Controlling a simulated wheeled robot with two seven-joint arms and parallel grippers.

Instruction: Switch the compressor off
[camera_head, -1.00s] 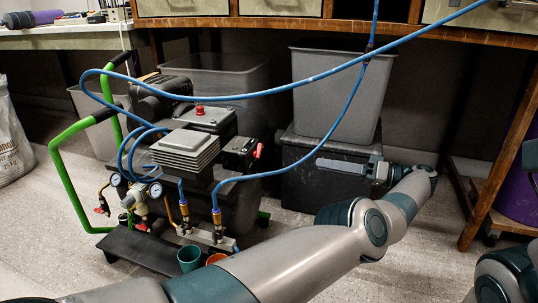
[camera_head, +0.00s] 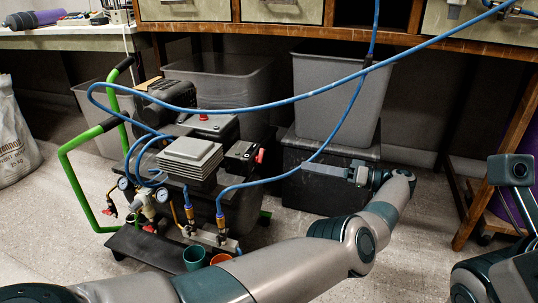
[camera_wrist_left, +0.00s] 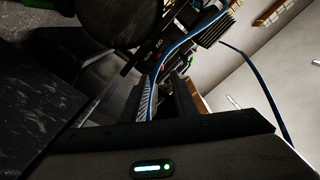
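The compressor (camera_head: 190,158) is a dark machine with a finned block, green handles and gauges, standing on the floor left of centre. A red knob (camera_head: 203,117) sits on its top box, and a small red switch (camera_head: 260,156) shows on the black box at its right side. My left gripper (camera_head: 325,168) is to the right of the compressor, pointing left, apart from the red switch. In the left wrist view its fingers (camera_wrist_left: 166,98) are dark, and their gap is unclear; the finned block (camera_wrist_left: 212,25) shows beyond. My right gripper is out of view; part of my right arm shows at lower right.
A blue hose (camera_head: 290,101) crosses in front of the compressor and loops down near my left gripper. Grey bins (camera_head: 335,100) and a dark box (camera_head: 310,195) stand behind the gripper under the workbench (camera_head: 300,33). Cups (camera_head: 194,258) stand at the compressor's front.

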